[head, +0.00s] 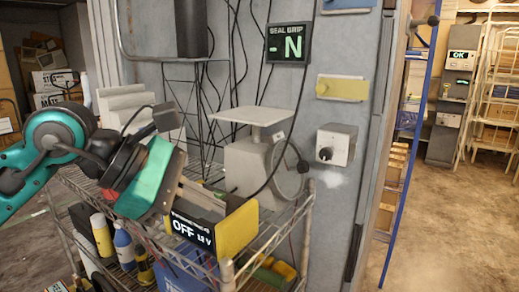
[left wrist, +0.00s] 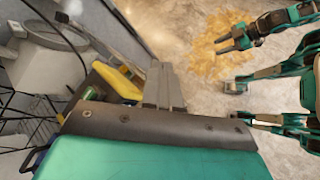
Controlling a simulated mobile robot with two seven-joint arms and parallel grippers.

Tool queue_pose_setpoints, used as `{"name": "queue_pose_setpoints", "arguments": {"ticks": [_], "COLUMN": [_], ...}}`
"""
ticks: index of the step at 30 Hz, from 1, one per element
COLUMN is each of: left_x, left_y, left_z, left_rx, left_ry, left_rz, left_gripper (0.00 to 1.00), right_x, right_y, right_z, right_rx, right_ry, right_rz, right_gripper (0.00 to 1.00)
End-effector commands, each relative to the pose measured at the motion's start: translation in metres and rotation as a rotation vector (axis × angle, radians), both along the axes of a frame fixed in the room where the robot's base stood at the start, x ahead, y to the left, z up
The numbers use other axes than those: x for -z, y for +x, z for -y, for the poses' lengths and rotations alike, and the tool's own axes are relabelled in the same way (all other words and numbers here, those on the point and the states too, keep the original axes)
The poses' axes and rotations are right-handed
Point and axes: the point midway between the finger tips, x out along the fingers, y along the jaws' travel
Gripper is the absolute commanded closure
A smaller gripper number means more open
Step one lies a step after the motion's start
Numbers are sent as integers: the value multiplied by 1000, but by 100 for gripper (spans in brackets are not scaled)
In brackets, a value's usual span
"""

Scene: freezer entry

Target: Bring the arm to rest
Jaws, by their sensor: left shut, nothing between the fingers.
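My left gripper (head: 215,200) reaches in from the left in the head view, in front of the wire cart. Its fingers are shut and empty, pointing right and slightly down, just above a yellow-ended device with an OFF display (head: 192,231). I cannot tell whether they touch it. In the left wrist view the left fingers (left wrist: 164,85) lie together with nothing between them. My right gripper (left wrist: 228,40) shows small at the upper right of that view, over the floor, its dark fingers apart and empty.
The wire cart (head: 228,268) holds a scale (head: 255,160), with bottles (head: 124,243) on a lower shelf. Behind stands a grey wall panel with a SEAL GRIP display (head: 288,44) and a knob box (head: 335,145). A blue post (head: 410,150) stands right of it. Floor (head: 440,230) at right is clear.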

Motion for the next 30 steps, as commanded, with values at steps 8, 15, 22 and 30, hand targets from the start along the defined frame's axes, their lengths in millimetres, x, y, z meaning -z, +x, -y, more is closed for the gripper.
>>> {"name": "queue_pose_setpoints", "arguments": {"ticks": [8, 15, 22, 30], "left_x": [11, 9, 68, 232], "left_y": [-35, -25, 19, 16], "left_z": [54, 56, 8, -62], "left_rx": [49, -77, -386, 867], "left_ry": [-508, -1104, -1672, 2042], "left_rz": [-468, -1059, -1642, 1970], "left_gripper": [100, 100, 100, 100], "right_x": [-7, -6, -4, -4], "right_y": [11, 8, 7, 5], "right_z": [0, 0, 0, 0], "right_rx": [0, 0, 0, 0], "right_ry": [0, 0, 0, 0], "right_rz": [25, 20, 15, 13], "right_gripper": [57, 57, 57, 57]}}
